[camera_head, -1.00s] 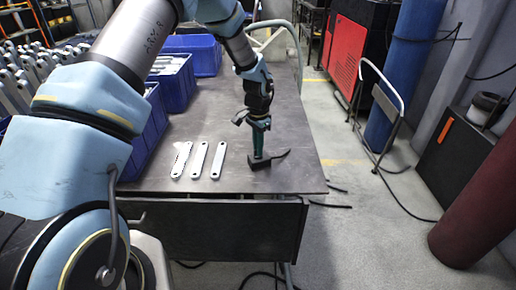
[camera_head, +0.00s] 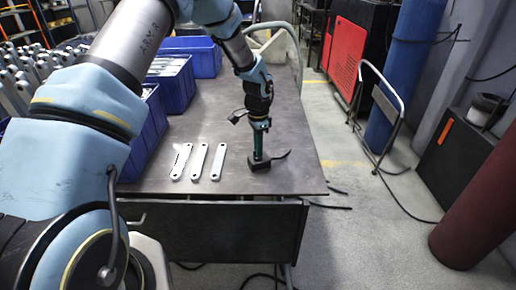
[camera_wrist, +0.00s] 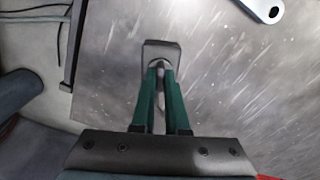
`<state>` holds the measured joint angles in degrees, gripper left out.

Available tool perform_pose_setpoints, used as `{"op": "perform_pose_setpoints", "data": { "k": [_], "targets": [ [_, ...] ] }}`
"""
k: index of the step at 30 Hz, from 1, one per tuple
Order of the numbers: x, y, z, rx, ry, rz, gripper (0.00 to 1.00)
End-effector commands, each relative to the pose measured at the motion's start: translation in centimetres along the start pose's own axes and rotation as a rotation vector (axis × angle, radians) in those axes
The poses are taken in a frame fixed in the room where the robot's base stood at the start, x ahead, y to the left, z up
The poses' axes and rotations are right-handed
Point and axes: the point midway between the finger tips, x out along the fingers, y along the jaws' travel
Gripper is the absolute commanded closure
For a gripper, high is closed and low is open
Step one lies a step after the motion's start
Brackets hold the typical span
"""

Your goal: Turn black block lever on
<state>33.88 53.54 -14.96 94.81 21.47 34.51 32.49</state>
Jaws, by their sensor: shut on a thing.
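The black block (camera_head: 259,165) sits on the dark metal table near its front right corner, with a thin black lever (camera_head: 279,155) reaching out to the right. In the wrist view the block (camera_wrist: 162,45) shows as a dark plate just beyond the fingertips. My gripper (camera_head: 258,157) points down over the block. Its green fingers (camera_wrist: 160,68) are close together, shut on a small part at the top of the block. The fingers hide most of what they hold, and I cannot make out the lever in the wrist view.
Several white brackets (camera_head: 199,161) lie on the table to the left of the block. Blue bins (camera_head: 177,88) stand along the table's left and back. The table's front edge (camera_head: 215,194) is close. The tabletop behind the gripper is clear.

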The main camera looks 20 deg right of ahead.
Motion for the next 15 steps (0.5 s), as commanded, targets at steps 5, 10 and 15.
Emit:
{"op": "perform_pose_setpoints", "data": {
  "k": [5,10,15],
  "targets": [
    [-0.02,-0.04,0.03,-0.001,0.0,-0.001,0.71],
    [-0.01,-0.02,0.02,-0.001,0.0,0.0,0.57],
    [-0.02,-0.01,0.01,-0.001,0.0,0.0,0.57]
  ]
}}
